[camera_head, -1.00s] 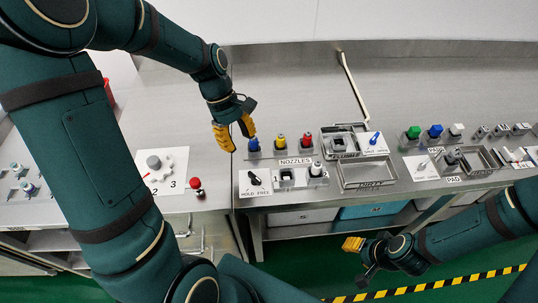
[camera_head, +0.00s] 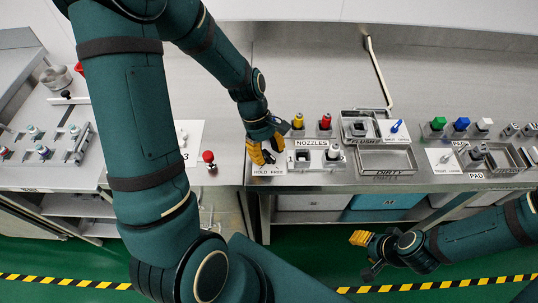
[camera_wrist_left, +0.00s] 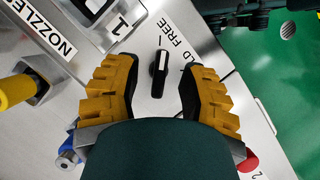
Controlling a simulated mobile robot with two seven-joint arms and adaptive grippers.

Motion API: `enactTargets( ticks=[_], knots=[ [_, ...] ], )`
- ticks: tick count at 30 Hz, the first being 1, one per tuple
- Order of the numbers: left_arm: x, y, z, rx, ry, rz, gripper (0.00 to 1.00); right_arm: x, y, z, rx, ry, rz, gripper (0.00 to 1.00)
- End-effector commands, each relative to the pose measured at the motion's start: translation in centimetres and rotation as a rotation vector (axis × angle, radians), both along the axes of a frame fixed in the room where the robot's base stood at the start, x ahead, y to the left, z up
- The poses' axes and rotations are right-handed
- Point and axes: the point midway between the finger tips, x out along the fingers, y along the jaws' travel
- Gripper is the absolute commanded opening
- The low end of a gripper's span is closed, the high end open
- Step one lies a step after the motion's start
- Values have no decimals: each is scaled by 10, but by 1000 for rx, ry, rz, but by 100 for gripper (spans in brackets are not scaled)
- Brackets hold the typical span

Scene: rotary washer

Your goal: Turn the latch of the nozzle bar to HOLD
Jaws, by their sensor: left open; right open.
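The latch (camera_wrist_left: 159,72) is a black knob with a white stripe on a white plate marked HOLD and FREE (camera_head: 268,170). In the left wrist view it lies between the two yellow fingers of my left gripper (camera_wrist_left: 158,88), which is open. The stripe end sits near the short tick mark by FREE; the HOLD word is mostly hidden by a finger. In the head view my left gripper (camera_head: 262,157) is over the plate and hides the latch. I cannot tell whether the fingers touch it. My right gripper (camera_head: 364,255) is open and empty in front of the bench.
The nozzle bar marked NOZZLES (camera_head: 310,143) is right of the plate, with yellow (camera_head: 298,121) and red (camera_head: 325,121) nozzles behind. A blue nozzle (camera_wrist_left: 68,156) is close to a left finger. The DIRTY tray (camera_head: 386,160) is further right.

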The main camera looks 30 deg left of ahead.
Motion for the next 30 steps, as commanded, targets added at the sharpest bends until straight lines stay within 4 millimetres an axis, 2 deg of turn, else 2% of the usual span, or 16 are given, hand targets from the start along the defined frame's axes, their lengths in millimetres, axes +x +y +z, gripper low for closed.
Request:
enactTargets(
  ticks=[3, 12, 13, 15, 17, 30],
  knots=[
    [-1, -3, -7, 0, 0, 1, 41, -1, 0, -2, 0, 2, 2, 47],
    [-1, -3, -8, 0, -1, 0, 41, -1, 0, -2, 0, 2, 2, 47],
    [-1, -3, -8, 0, -1, 0, 44, -1, 0, -2, 0, 2, 2, 47],
    [-1, -3, -8, 0, -1, 0, 20, -1, 0, -2, 0, 2, 2, 47],
    [-1, -3, -8, 0, -1, 0, 0, -1, 0, -2, 0, 2, 2, 47],
    [-2, -4, -8, 0, 2, -40, 0, 0, 0, 1, 0, 0, 0, 47]
  ],
)
